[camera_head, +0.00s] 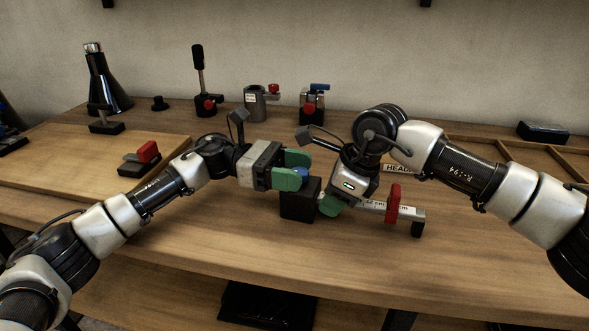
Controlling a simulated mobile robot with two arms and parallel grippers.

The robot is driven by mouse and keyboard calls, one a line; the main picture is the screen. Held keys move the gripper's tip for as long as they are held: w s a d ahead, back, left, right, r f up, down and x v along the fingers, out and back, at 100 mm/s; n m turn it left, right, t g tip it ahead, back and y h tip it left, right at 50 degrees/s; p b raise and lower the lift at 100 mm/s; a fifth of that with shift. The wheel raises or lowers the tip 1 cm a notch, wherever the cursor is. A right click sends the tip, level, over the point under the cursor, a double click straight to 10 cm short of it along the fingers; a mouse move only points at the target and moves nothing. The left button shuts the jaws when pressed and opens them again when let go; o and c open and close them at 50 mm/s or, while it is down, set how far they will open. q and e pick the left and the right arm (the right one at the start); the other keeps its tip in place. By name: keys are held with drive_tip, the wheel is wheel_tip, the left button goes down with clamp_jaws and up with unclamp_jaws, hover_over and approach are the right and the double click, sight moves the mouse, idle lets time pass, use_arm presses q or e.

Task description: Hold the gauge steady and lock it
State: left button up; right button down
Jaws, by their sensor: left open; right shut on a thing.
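The gauge has a black block (300,204) with a blue knob (301,172) on top. A pale ruler bar (372,206) with printed marks runs right from it, through a red upright piece (393,204), to a dark foot. My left gripper (301,169) is open, its green fingers pointing right at the blue knob. Whether they touch the knob I cannot tell. My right gripper (328,203) reaches down from the right and is shut on the gauge just right of the block. Its wrist hides part of the bar.
A lever stand (201,88), a grey cup clamp (256,103), a blue-handled clamp (313,103) and a dark flask (103,85) stand at the back. A red-topped clamp (141,157) sits on a board at left. A wooden tray (514,152) lies back right. The table front is clear.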

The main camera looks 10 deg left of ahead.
use_arm(q)
drive_tip(key=a, duration=0.4)
drive_tip(key=w+a, duration=0.1)
drive_tip(key=a, duration=0.7)
drive_tip(key=shift+w, duration=0.15)
drive_tip(key=n+t, duration=0.1)
drive_tip(key=s+n+t, duration=0.1)
drive_tip(key=t, duration=0.1)
drive_tip(key=d+f+n+t+y, duration=0.1)
drive_tip(key=shift+s+t, duration=0.15)
drive_tip(key=shift+t, duration=0.25)
drive_tip(key=s+n+t+y, duration=0.1)
drive_tip(key=s+t, duration=0.1)
drive_tip(key=s+d+n+t+y, duration=0.1)
drive_tip(key=s+n+t, duration=0.1)
drive_tip(key=t, duration=0.1)
drive_tip(key=s+n+t, duration=0.2)
drive_tip(key=s, duration=0.1)
drive_tip(key=shift+d+r+y, duration=0.25)
drive_tip(key=shift+d+y, duration=0.15)
drive_tip(key=shift+s+d+r+n+t, duration=0.15)
drive_tip(key=shift+s+r+n+t, duration=0.1)
drive_tip(key=shift+s+n+t, duration=0.35)
drive_tip(key=shift+x, duration=5.95)
drive_tip(key=shift+f, duration=0.1)
